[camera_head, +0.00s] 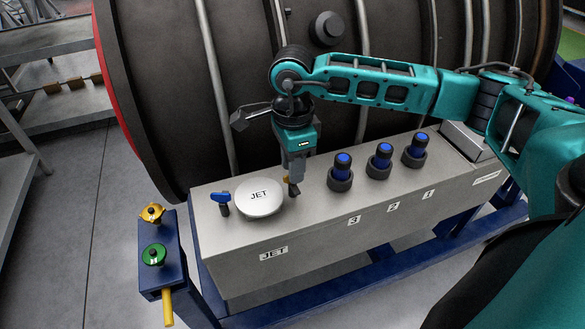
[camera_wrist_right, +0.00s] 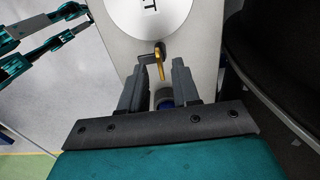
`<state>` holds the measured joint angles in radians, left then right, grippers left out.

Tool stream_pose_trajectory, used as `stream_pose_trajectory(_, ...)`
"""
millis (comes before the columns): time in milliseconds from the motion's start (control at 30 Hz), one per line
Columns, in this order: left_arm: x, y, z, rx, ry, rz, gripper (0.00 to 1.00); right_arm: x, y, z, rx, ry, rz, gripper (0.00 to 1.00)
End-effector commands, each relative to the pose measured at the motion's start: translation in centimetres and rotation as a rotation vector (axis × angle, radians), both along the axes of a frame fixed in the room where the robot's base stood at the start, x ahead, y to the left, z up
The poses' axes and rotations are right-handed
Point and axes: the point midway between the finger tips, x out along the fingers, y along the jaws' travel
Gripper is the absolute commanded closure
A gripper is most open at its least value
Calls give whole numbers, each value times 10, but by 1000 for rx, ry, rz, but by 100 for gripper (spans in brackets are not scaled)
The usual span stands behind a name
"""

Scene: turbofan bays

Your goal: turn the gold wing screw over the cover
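My right gripper (camera_head: 293,176) points down at the screw from above. The right wrist view shows the screw (camera_wrist_right: 160,66) just past the fingertips, in line with the gap of my right gripper (camera_wrist_right: 160,72). The two fingers are apart, and I see no contact with the screw. The cover (camera_wrist_right: 150,18) is partly cut off in that view. My left gripper is not in the head view.
Three blue-topped plugs (camera_head: 380,160) stand right of the screw. A blue T-handle (camera_head: 221,203) is left of the cover. A blue post (camera_head: 158,268) carries a gold knob (camera_head: 151,212) and a green knob (camera_head: 154,254). The dark engine casing (camera_head: 170,90) rises behind the box.

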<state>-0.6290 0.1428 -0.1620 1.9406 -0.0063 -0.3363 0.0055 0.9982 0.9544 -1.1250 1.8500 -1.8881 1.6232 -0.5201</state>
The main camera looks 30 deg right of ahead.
Motion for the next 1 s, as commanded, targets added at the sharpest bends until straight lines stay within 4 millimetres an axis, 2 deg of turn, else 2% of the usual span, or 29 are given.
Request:
stream_pose_trajectory(200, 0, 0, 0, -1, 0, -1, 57, 0, 0, -17, 0, 1, -1, 69)
stream_pose_trajectory(500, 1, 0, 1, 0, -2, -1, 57, 0, 0, -19, 1, 0, 0, 70)
stream_pose_trajectory(800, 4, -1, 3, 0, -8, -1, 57, 0, 0, -19, 1, 0, 0, 99)
stream_pose_trajectory(1000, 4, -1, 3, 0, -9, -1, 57, 0, 0, -19, 1, 1, 0, 100)
